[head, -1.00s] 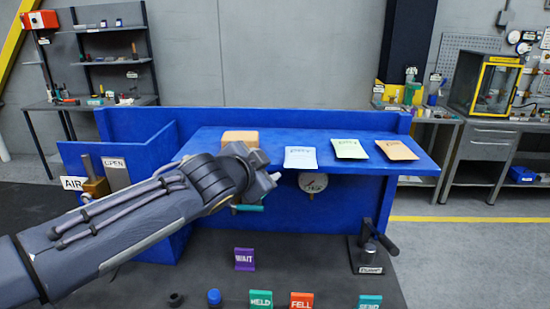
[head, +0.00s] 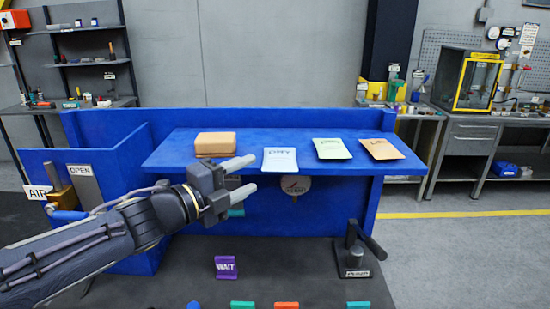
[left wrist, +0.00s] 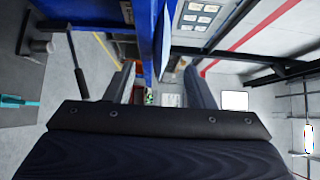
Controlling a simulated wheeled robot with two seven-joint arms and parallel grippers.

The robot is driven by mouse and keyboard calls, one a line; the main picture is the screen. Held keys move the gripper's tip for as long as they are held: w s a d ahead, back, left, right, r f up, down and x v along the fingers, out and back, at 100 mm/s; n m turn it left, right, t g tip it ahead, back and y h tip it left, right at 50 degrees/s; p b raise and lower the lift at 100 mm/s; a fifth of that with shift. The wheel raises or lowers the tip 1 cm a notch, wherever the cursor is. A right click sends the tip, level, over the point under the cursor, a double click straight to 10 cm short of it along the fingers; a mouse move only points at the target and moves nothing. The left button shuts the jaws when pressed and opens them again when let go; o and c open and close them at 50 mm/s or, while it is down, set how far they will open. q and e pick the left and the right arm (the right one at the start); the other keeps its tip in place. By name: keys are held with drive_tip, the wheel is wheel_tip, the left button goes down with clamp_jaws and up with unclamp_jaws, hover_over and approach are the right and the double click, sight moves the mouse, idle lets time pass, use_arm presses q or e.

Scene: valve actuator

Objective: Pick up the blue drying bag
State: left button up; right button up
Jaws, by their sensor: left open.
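The pale blue drying bag (head: 281,160) lies flat at the front edge of the blue shelf (head: 230,172), left of a green bag (head: 331,149) and an orange bag (head: 381,149). My left gripper (head: 256,171) is open and empty. Its fingertips point right, just left of the blue bag, one finger higher than the other near the shelf's front edge. I cannot tell whether they touch the shelf. In the left wrist view the open fingers (left wrist: 160,88) stand with the blue shelf's edge between them. My right gripper is not in view.
A brown box (head: 215,144) sits on the shelf left of the bags. An open blue bay with an AIR valve (head: 57,188) stands at the left.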

sight(265, 163)
use_arm(q)
drive_tip(key=x, duration=0.4)
drive_tip(key=shift+w+d+r, duration=0.1)
drive_tip(key=shift+d, duration=0.1)
drive_tip(key=shift+c, duration=0.3)
clamp_jaws()
drive_tip(key=shift+r+p, duration=0.4)
drive_tip(key=shift+r, duration=0.1)
drive_tip(key=s+d+r+p, duration=0.1)
drive_tip(key=s+r+p, duration=0.4)
drive_tip(key=s+r, duration=0.7)
drive_tip(key=shift+s+p, duration=0.35)
drive_tip(key=shift+s, duration=0.65)
